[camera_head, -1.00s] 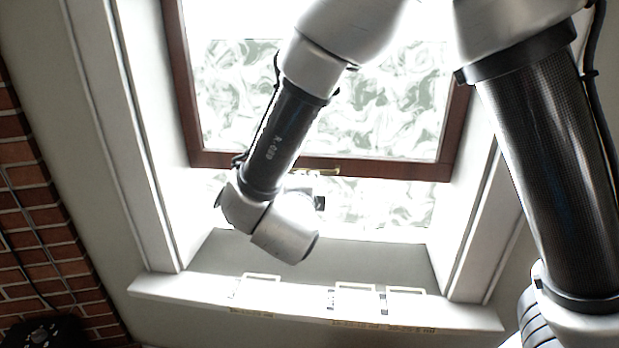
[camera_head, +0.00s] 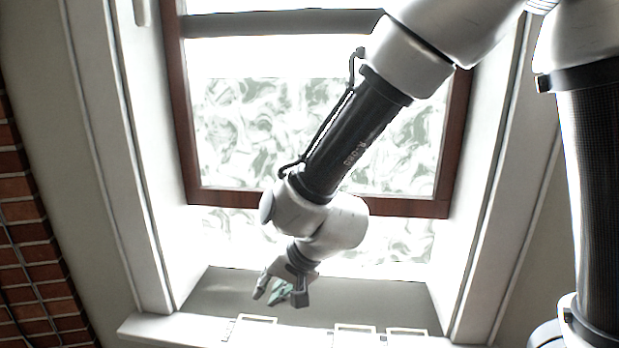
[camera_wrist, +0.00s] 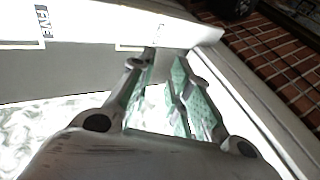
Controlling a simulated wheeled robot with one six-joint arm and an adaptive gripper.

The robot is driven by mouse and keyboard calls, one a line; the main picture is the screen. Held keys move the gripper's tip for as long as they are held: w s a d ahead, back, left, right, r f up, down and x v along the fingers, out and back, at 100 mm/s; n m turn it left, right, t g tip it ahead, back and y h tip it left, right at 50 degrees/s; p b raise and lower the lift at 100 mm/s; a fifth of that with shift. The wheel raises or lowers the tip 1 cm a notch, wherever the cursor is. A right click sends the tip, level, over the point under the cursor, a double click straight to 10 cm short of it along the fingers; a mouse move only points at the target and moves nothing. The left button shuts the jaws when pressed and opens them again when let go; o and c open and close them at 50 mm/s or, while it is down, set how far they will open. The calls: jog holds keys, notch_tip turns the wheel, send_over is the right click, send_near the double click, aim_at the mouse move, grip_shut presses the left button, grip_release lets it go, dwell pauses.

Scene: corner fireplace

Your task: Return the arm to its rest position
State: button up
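My arm (camera_head: 345,140) reaches down from the upper right in front of the window in the head view. My gripper (camera_head: 281,297) hangs at its end, pointing down, in front of the grey rear part of the sill. In the wrist view my gripper (camera_wrist: 165,58) shows two fingers with green inner pads and a gap between the tips. It is open, and nothing shows between the fingers.
A red-brown window frame (camera_head: 318,206) stands behind the arm. Several white rectangular outlines (camera_head: 257,318) lie along the pale sill (camera_head: 155,327). A brick wall (camera_head: 25,225) is at left, and it also shows in the wrist view (camera_wrist: 262,50).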

jog(key=s+d+r+h, duration=0.2)
jog(key=d+r, duration=0.3)
jog(key=d, duration=0.9)
jog(key=s+d+r+h, duration=0.2)
jog(key=s+d+r, duration=0.2)
jog(key=d, duration=1.1)
jog(key=s+d+r+n+h, duration=0.1)
jog(key=s+d+r+h, duration=0.1)
jog(key=d+r, duration=0.6)
jog(key=s+d, duration=0.1)
jog(key=d, duration=0.6)
jog(key=shift+s+r, duration=0.15)
